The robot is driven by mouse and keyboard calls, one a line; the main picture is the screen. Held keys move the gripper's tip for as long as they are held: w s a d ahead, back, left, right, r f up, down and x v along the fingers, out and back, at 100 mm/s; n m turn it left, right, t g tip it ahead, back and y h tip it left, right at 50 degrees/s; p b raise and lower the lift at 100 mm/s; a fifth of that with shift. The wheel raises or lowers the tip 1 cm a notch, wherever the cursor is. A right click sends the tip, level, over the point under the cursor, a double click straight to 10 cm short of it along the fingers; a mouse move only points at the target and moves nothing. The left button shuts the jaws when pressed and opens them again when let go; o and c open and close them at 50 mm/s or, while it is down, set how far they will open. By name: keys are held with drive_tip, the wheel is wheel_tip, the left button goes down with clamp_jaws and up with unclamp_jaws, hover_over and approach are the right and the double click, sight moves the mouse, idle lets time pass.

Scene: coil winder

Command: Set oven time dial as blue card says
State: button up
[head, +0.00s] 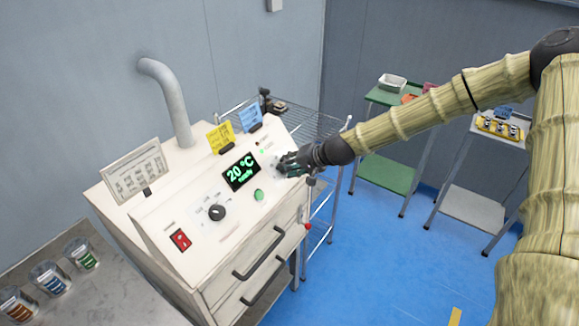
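The white oven (190,230) stands left of centre with a sloped control panel. Its green display (241,172) reads 20 °C with a smaller word below. A blue card (250,117) stands at the panel's back right; its writing is too small to read. My gripper (284,167) is at the right end of the panel, right of the display. The time dial is not clearly visible; my gripper covers that spot. I cannot tell whether the fingers are shut on a dial. A black dial (217,212) sits at the panel's lower left.
A yellow card (221,138) stands left of the blue card. A red switch (180,240) and green button (259,195) are on the panel. Jars (82,254) stand on a bench at lower left. A wire rack (310,125) is behind the oven. Carts stand at right; blue floor is clear.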

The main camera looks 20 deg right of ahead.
drive_tip(key=c, duration=0.3)
drive_tip(key=shift+f, duration=0.1)
drive_tip(key=m+b, duration=0.1)
drive_tip(key=m, duration=0.1)
drive_tip(key=shift+d+m+b, duration=0.1)
drive_tip(key=shift+m+b, duration=0.2)
drive_tip(key=shift+m, duration=0.1)
drive_tip(key=shift+m+b, duration=0.55)
drive_tip(key=shift+m, duration=0.95)
drive_tip(key=o, duration=1)
